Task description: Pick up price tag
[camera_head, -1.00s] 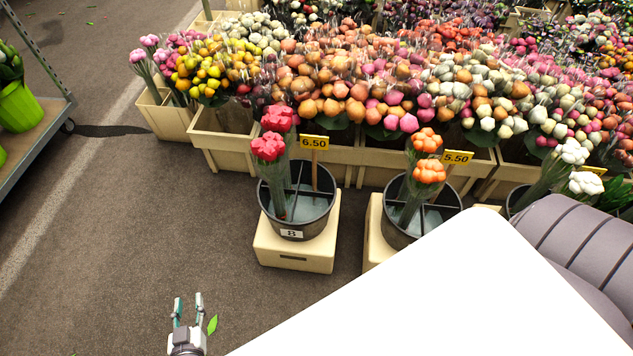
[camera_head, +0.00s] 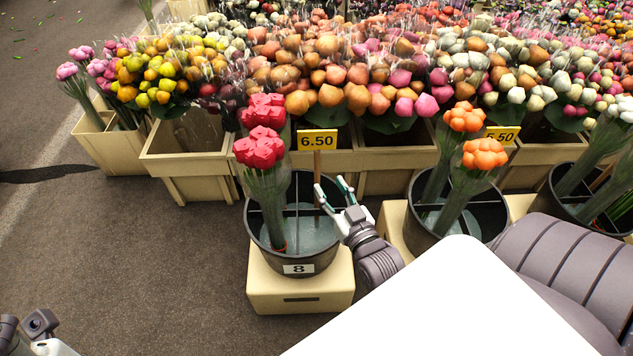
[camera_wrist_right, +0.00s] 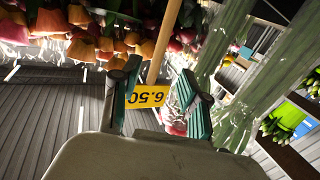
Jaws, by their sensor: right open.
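The yellow price tag (camera_head: 317,140) reads 6.50 and stands upright on a thin wooden stick in the black bucket (camera_head: 308,262) marked 8. My right gripper (camera_head: 330,189) is open at the bucket's right side, its fingertips close to the stick below the tag. In the right wrist view the tag (camera_wrist_right: 149,96) appears upside down between the two spread fingers (camera_wrist_right: 158,95); I see no contact with it. Part of my left arm shows at the lower left of the head view, but its fingers are not visible.
Red tulips (camera_head: 262,148) stand left of the tag in the same bucket. A second bucket (camera_head: 465,222) with orange tulips (camera_head: 484,155) and another yellow tag (camera_head: 502,136) stands to the right. Crates of tulips (camera_head: 190,162) line the back. The floor at left is clear.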

